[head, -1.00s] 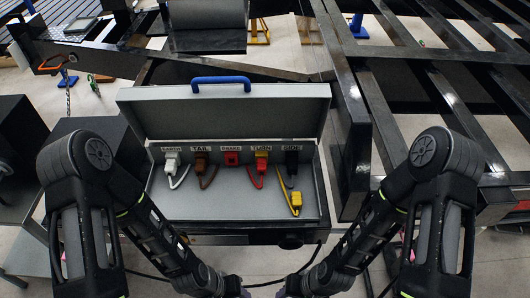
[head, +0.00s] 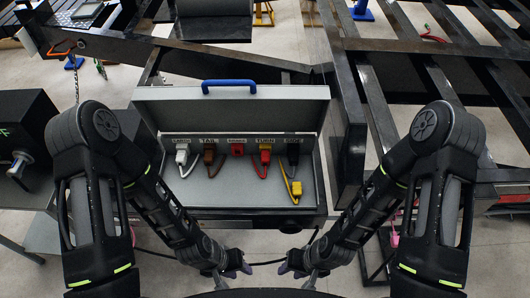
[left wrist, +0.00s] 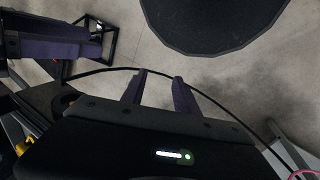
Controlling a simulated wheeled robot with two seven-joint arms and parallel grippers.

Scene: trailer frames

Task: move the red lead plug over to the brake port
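The port box (head: 150,97) stands open ahead of my arms, with labelled ports in a row. The red lead's plug (head: 265,159) appears to sit at the yellow port under the TURN label, its red lead hanging below. The brake port (head: 238,150) is a red block to its left, with no lead seen on it. My left gripper (head: 240,267) is low, in front of the box and apart from it. Its fingers stand apart and empty in the left wrist view (left wrist: 159,78). My right gripper (head: 290,265) is close to its right; its finger gap is unclear.
A white plug (head: 186,161) and a brown plug (head: 210,164) are at the left ports. A yellow plug (head: 297,188) hangs on its lead below the black side port (head: 293,152). The lid with its blue handle (head: 229,84) stands behind. Dark frame beams (head: 345,130) flank the right.

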